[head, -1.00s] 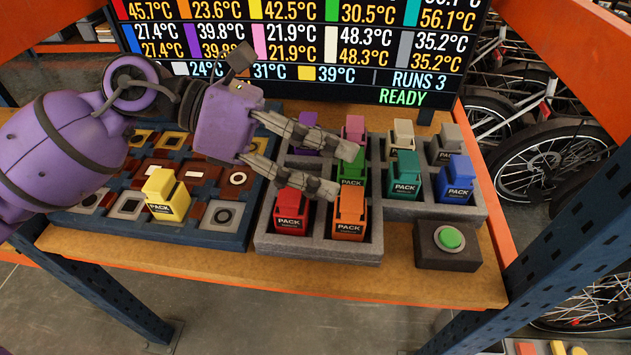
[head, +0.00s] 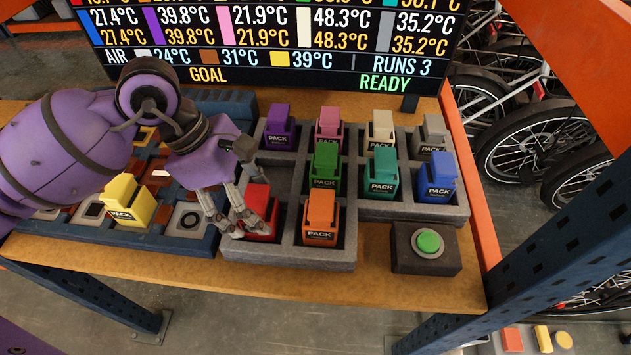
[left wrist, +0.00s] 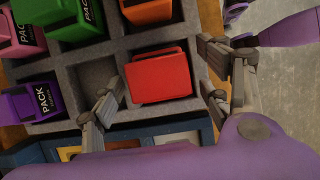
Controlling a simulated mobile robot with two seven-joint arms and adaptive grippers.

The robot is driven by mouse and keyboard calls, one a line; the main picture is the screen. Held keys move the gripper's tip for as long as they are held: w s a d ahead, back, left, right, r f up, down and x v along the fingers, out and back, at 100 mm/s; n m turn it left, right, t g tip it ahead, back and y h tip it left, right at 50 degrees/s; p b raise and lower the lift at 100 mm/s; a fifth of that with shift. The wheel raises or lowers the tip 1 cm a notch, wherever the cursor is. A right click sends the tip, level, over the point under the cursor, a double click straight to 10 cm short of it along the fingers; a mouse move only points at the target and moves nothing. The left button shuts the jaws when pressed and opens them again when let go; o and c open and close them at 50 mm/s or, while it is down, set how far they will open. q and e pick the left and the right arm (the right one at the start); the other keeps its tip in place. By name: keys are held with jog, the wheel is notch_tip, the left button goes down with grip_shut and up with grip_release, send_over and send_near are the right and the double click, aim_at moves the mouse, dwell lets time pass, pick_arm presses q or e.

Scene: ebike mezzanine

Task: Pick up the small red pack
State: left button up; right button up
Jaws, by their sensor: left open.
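The small red pack (head: 259,213) stands in the front left compartment of the grey foam tray (head: 290,257). In the left wrist view the red pack (left wrist: 158,77) sits between the two fingers, with bare tray showing on its left side. My left gripper (head: 243,228) is at the pack in the head view, and its fingers partly cover it. In the left wrist view my left gripper (left wrist: 165,100) is open, with one finger on each side of the pack. I cannot tell whether either finger touches it. My right gripper is not in view.
An orange pack (head: 320,217) stands right of the red one, with a green pack (head: 325,168) behind. Several other packs fill the tray. A yellow pack (head: 128,203) stands on the blue board (head: 115,238). A green button box (head: 425,248) is at right.

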pick_arm(q)
jog(key=shift+x, duration=0.85)
jog(key=shift+c, duration=0.3)
jog(key=c, duration=1.6)
jog(key=shift+r, duration=0.1)
